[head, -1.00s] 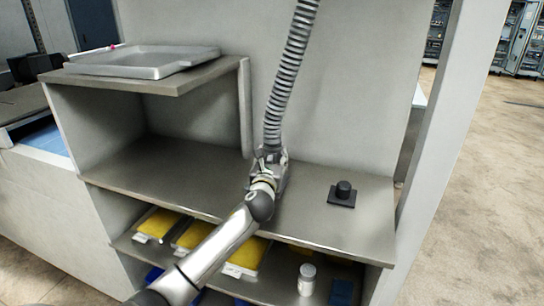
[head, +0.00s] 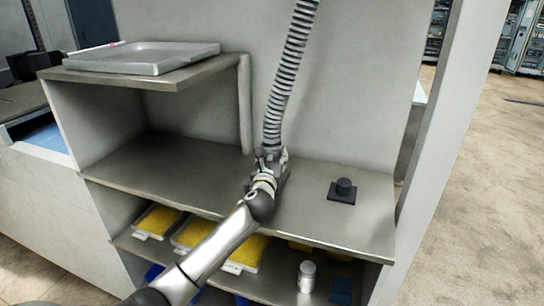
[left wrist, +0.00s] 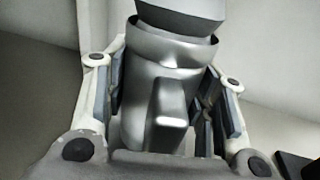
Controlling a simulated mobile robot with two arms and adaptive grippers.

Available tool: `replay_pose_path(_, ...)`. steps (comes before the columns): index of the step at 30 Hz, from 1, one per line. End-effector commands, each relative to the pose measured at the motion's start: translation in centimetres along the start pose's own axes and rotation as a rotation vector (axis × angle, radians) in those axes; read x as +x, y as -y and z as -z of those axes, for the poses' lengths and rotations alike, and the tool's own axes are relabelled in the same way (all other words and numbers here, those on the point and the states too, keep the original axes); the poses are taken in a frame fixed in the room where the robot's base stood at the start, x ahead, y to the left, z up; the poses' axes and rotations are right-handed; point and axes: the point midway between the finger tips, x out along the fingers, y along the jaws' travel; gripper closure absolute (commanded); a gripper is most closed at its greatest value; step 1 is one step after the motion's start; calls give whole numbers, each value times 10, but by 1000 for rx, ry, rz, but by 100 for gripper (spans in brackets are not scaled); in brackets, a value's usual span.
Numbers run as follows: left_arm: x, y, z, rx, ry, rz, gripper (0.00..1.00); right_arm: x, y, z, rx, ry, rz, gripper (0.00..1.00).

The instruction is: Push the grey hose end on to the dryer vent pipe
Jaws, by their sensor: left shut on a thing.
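The grey ribbed hose (head: 284,80) hangs down from above against the back panel. Its lower end is at my left gripper (head: 270,160), over the middle shelf. In the left wrist view my left gripper (left wrist: 165,110) is shut on the smooth grey hose end (left wrist: 145,85), with a pad on each side. A grey tab sticks out from the hose end towards the camera. A short black round stub on a square plate (head: 344,190), which looks like the vent pipe, stands on the shelf to the right, apart from the hose. My right gripper is out of view.
The middle shelf (head: 165,170) is clear to the left of the gripper. A grey tray (head: 150,66) lies on the upper shelf. Below are yellow-filled trays (head: 158,221) and a small white-lidded jar (head: 306,277). A side post (head: 440,120) stands on the right.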

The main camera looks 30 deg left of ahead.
Motion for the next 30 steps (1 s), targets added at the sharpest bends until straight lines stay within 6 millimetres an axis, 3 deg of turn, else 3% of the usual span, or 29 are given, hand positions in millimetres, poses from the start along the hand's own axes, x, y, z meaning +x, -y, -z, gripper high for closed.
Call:
replay_pose_path(29,0,0,8,1,5,0,91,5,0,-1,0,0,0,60)
replay_pose_path(30,0,0,8,1,5,0,46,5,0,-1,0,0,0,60)
